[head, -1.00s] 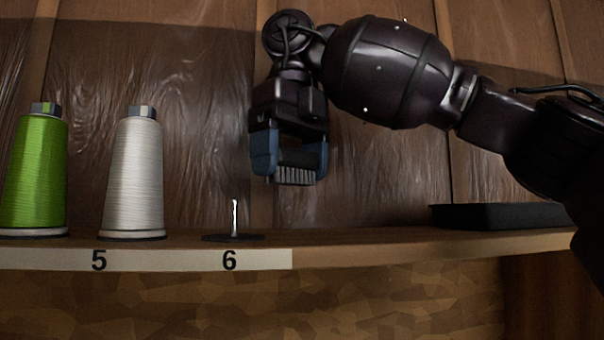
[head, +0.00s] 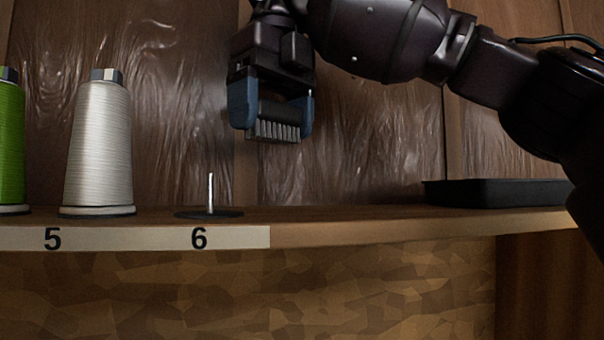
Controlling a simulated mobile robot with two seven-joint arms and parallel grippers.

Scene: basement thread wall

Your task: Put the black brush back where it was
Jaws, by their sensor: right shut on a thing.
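The black brush (head: 273,132) is held between the blue-grey fingers of my right gripper (head: 271,116). Its light bristles point down. My right gripper is shut on it and hangs above the shelf, up and to the right of the bare spindle at label 6. The brush is apart from the shelf. My left gripper is not in view.
A wooden shelf (head: 370,225) runs across the view. A metal spindle on a dark disc (head: 211,195) stands at label 6. A white thread cone (head: 98,145) stands at label 5, with a green cone (head: 10,140) left of it. A black tray (head: 495,193) lies at right. The shelf between spindle and tray is clear.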

